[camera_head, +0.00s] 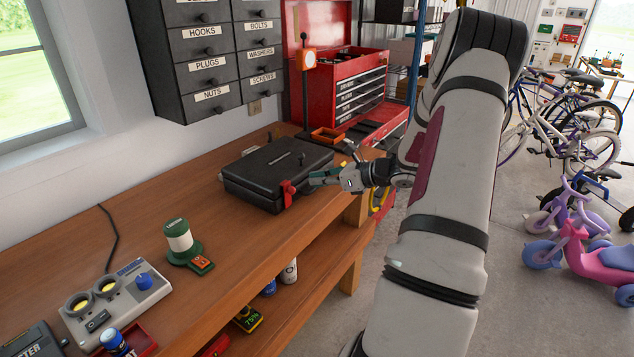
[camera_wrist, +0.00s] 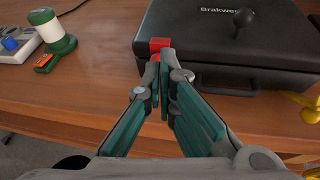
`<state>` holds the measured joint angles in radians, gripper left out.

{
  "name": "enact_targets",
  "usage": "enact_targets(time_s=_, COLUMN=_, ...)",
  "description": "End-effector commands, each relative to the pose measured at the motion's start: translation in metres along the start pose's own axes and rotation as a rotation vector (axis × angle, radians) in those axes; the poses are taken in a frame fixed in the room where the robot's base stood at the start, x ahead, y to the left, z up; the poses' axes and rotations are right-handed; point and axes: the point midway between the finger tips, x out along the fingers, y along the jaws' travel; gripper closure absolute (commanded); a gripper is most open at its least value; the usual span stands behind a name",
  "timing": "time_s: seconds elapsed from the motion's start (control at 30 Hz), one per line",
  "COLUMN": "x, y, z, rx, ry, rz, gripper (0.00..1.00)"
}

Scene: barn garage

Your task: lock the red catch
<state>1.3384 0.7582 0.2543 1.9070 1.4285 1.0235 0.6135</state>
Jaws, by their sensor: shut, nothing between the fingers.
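The red catch (camera_head: 288,190) is on the front of a black case (camera_head: 262,183) that lies with its lid down on the wooden workbench. In the wrist view the red catch (camera_wrist: 159,46) shows at the case's left front corner, partly hidden behind my fingertips. My gripper (camera_head: 314,178) is shut and empty, reaching in from the right just in front of the catch. In the wrist view its green fingers (camera_wrist: 161,62) meet right at the catch; I cannot tell whether they touch it. A black handle (camera_wrist: 222,88) is on the case's front.
A green and white lantern-like item (camera_head: 181,240) stands on the workbench (camera_head: 140,222), left of the case. A grey device with a blue knob (camera_head: 117,299) is nearer. A red toolbox (camera_head: 352,85) stands behind the case. The bench's front edge runs below my gripper.

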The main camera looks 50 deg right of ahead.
Motion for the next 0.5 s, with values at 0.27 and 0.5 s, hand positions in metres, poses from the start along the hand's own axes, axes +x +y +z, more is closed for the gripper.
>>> enact_targets(time_s=0.27, x=-0.061, y=-0.002, z=0.012, rx=-0.003, ry=0.002, rz=-0.007, gripper=1.0)
enact_targets(time_s=0.5, x=-0.089, y=-0.001, z=0.018, rx=-0.001, ry=0.001, rz=-0.004, gripper=1.0)
